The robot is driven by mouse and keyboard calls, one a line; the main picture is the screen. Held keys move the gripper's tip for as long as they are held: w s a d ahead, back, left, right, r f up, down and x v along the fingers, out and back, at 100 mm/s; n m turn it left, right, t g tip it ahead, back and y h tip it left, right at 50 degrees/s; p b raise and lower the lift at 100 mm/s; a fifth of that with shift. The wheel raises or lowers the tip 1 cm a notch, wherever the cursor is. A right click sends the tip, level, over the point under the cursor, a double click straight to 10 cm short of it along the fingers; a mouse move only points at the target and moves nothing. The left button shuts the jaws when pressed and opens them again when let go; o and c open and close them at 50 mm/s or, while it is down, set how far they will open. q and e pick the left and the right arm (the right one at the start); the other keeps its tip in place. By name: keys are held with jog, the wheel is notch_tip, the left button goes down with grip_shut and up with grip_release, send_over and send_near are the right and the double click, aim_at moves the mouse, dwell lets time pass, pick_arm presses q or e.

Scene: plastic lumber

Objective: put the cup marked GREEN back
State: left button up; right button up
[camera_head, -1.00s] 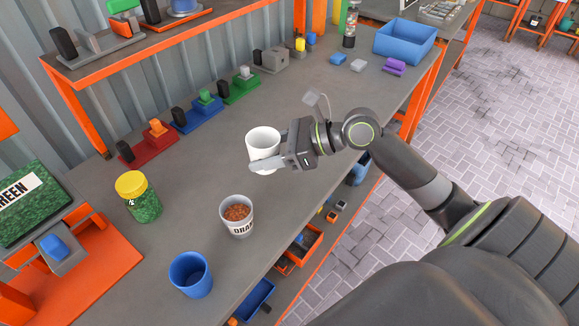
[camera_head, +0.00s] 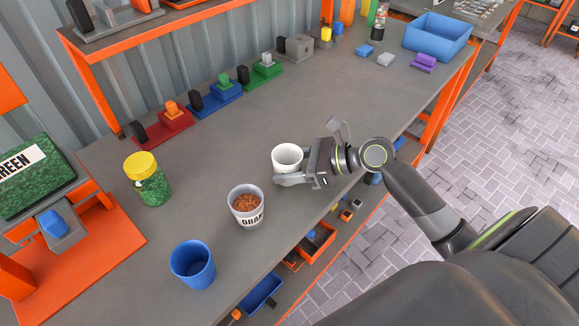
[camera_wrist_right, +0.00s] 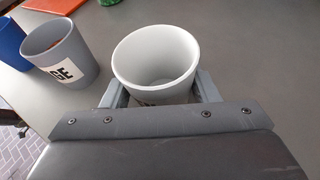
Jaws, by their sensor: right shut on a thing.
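My right gripper (camera_head: 300,178) is shut on a white cup (camera_head: 287,155), with its fingers around the lower part. The cup is upright and looks empty inside in the right wrist view (camera_wrist_right: 156,60). No readable marking shows on it. I cannot tell whether its base touches the bench. A grey-white cup with brown pellets (camera_head: 247,217), its label partly reading ORANGE, stands to its left, apart from it. My left gripper is not in view.
A blue cup (camera_head: 192,275) stands near the bench's (camera_head: 110,255) front edge. A yellow-lidded jar of green granules (camera_head: 150,190) is farther left. Coloured blocks (camera_head: 165,127) line the back. A blue bin (camera_head: 437,36) is at the far right. Bare bench lies behind the white cup.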

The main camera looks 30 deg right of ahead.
jog(key=o, duration=1)
jog(key=shift+f, duration=0.1)
jog(key=shift+p+v, duration=0.8)
jog(key=shift+v, duration=5.25)
